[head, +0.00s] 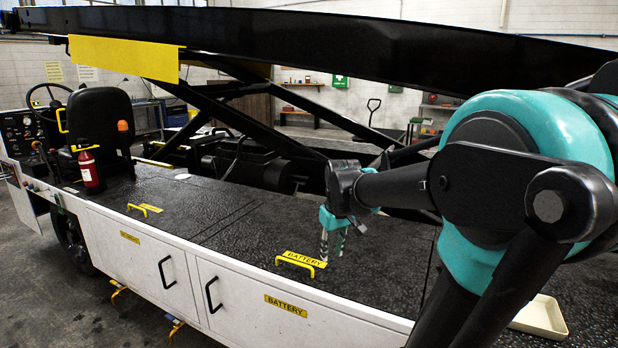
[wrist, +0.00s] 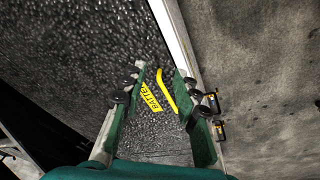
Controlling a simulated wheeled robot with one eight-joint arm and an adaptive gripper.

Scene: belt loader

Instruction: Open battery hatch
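The battery hatch (head: 250,245) is a black textured panel in the top deck of the belt loader and lies flat. Near its front edge are a yellow handle (head: 301,264) and a yellow BATTERY label (head: 304,257). In the wrist view the handle (wrist: 166,90) and label (wrist: 151,97) show between the fingers. My gripper (head: 332,248) is above the deck, just right of the label in the head view, with its fingers pointing down. Its fingers (wrist: 160,70) are apart, with nothing between them that I can see held. The handle appears untouched.
A white side panel (head: 250,305) with black pull handles and another BATTERY label drops below the deck. A second yellow handle (head: 145,208) is farther left. A black boom (head: 300,35) passes overhead. A cream tray (head: 541,316) lies at the right.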

